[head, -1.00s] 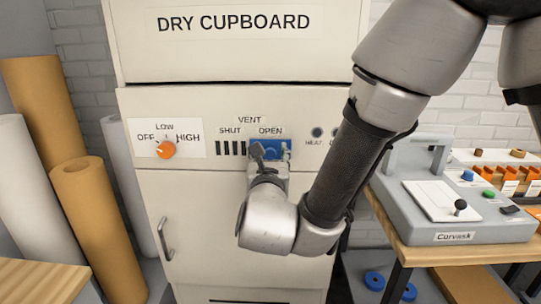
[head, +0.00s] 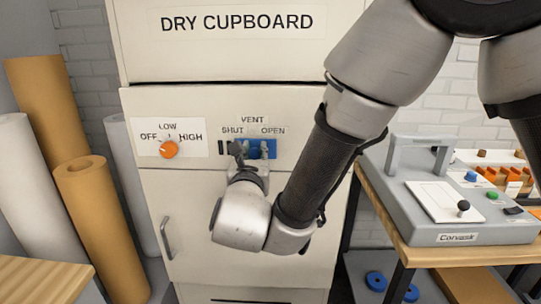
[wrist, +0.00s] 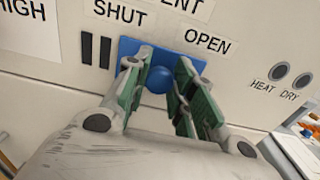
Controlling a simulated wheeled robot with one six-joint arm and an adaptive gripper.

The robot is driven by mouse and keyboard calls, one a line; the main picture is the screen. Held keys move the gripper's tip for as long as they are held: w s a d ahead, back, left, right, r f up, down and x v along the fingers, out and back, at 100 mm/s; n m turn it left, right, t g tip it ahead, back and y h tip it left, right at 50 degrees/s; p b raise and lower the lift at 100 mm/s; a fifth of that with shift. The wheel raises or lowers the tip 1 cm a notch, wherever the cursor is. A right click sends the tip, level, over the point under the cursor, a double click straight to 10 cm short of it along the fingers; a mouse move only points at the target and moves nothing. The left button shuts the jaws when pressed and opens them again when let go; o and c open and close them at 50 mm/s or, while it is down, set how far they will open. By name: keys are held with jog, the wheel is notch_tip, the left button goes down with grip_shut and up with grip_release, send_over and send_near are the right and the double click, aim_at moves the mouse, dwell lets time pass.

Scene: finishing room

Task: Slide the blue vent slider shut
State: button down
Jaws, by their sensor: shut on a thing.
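The blue vent slider (head: 270,147) is on the front of the cream dry cupboard (head: 190,205), below the VENT label. It stands between SHUT on the left and OPEN on the right. In the wrist view, the slider's plate (wrist: 128,46) and its round blue knob (wrist: 157,79) show, with two dark slots (wrist: 96,51) uncovered to its left, under SHUT. My gripper (head: 250,151) is at the slider. Its green-padded fingers (wrist: 160,68) are shut around the knob, one on each side. In the head view my gripper hides part of the slider.
An orange knob (head: 169,149) is on the panel to the left, pointing near LOW. Paper rolls (head: 95,215) stand at the left. A grey machine (head: 445,205) sits on a wooden bench (head: 400,235) at the right.

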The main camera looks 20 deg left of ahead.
jog(key=a, duration=0.2)
jog(key=s+a, duration=0.1)
jog(key=a, duration=0.2)
jog(key=shift+s+a, duration=0.25)
jog(key=shift+a, duration=0.15)
jog(key=c, duration=1.2)
grip_release()
jog(key=shift+a, duration=0.15)
jog(key=v, duration=1.2)
